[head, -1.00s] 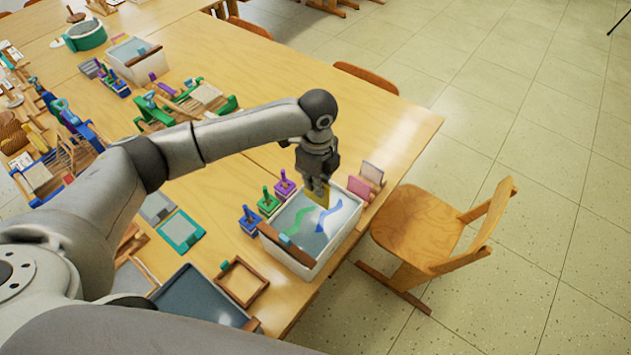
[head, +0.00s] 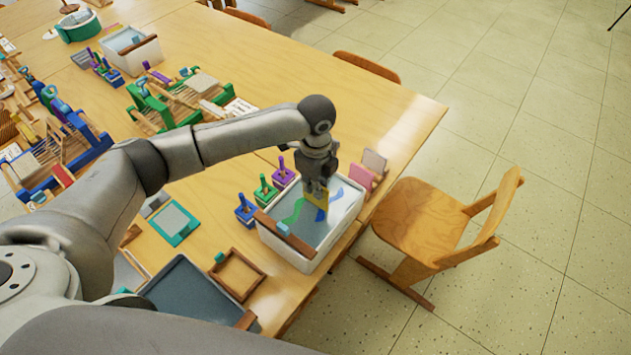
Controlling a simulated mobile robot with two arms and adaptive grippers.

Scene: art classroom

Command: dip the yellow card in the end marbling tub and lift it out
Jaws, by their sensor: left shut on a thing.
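The end marbling tub (head: 337,238) is a white box at the table's right end. Its pale liquid carries green, blue and white swirls, and a wooden bar (head: 284,232) lies across its near side. My left gripper (head: 316,182) points down over the tub, shut on the yellow card (head: 319,196). The card hangs upright within the tub's outline, its lower edge by the blue swirl. I cannot tell whether that edge touches the liquid. My right gripper is not in view.
Blue (head: 245,211), green (head: 265,192) and purple (head: 284,172) handled tools stand left of the tub. A pink card (head: 359,180) and grey card (head: 374,162) stand behind it. A dark tray (head: 195,290) and wooden frame (head: 238,275) lie nearer. A chair (head: 420,215) stands right.

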